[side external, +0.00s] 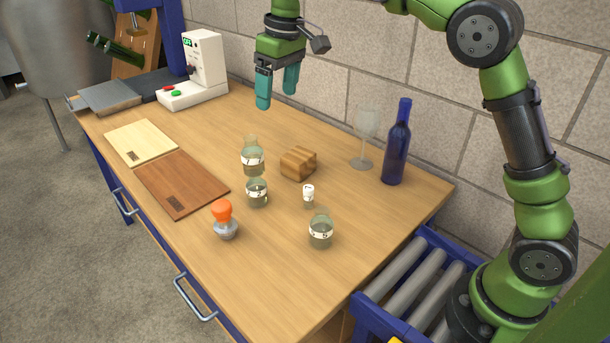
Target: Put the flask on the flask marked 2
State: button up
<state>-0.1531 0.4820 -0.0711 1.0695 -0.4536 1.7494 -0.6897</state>
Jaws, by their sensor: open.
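A clear greenish flask (252,160) with a white label band, its mark perhaps 7, appears to stand upright on top of the flask marked 2 (257,194). The lower flask stands on the table, and its neck is not visible. Another similar flask (320,234), its mark looking like 5, stands apart at the front right. My gripper (277,98) is open and empty, high above the table and behind the two stacked flasks, touching nothing.
Near the flasks are an orange-topped bottle (224,222), a small white-labelled jar (308,196) and a wooden block (298,163). A wine glass (366,135) and blue bottle (397,150) stand at right. Two boards (180,184) (140,142) and a white device (203,70) are left.

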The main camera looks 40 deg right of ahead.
jog(key=s+d+r+m+t+y, duration=0.1)
jog(key=s+r+m+t, duration=0.1)
jog(key=s, duration=0.5)
jog(key=s+d+r+m+t, duration=0.1)
jog(key=s+d, duration=0.1)
jog(key=s, duration=0.5)
jog(key=s+f+m+t, duration=0.2)
jog(key=s+f, duration=0.5)
jog(key=s, duration=0.5)
jog(key=shift+s+d+m+t, duration=0.15)
jog(key=shift+s+m+t, duration=0.2)
jog(key=shift+m, duration=0.55)
